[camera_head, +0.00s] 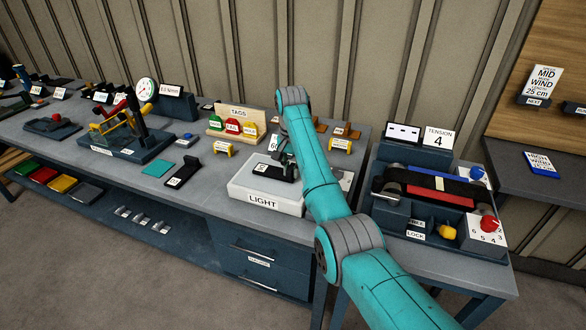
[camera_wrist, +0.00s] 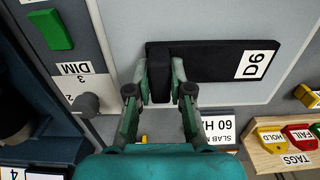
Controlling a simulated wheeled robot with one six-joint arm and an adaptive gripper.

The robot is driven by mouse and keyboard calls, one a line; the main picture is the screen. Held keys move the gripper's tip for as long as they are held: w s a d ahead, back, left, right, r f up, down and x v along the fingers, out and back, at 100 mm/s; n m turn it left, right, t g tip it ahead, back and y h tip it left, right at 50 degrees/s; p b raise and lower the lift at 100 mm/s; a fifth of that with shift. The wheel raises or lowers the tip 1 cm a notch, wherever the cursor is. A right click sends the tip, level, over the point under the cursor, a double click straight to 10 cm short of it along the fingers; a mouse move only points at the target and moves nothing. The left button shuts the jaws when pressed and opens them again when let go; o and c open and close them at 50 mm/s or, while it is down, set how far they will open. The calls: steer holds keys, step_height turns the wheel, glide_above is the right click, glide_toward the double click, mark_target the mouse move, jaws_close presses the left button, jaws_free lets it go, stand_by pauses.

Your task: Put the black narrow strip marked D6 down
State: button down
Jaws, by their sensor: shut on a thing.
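The black narrow strip marked D6 (camera_wrist: 215,58) has a white label at one end and a raised black block near the other. My gripper (camera_wrist: 160,82) is shut on that block, one finger on each side. The strip is over the pale top of the box labelled LIGHT (camera_wrist: 120,22). In the head view, the strip (camera_head: 263,171) shows over the white LIGHT box (camera_head: 245,197), partly hidden by my gripper. I cannot tell whether the strip touches the surface.
Beside the pale top are a DIM knob (camera_wrist: 88,103) and a green button (camera_wrist: 50,29). A TAGS rack (camera_head: 238,123) stands behind the LIGHT box. Another black strip (camera_head: 183,171) lies on the bench to the left. The belt press (camera_head: 437,195) stands to the right.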

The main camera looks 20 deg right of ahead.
steer(key=shift+f, duration=0.15)
steer(key=c, duration=1.1)
jaws_free()
steer(key=shift+o, duration=0.2)
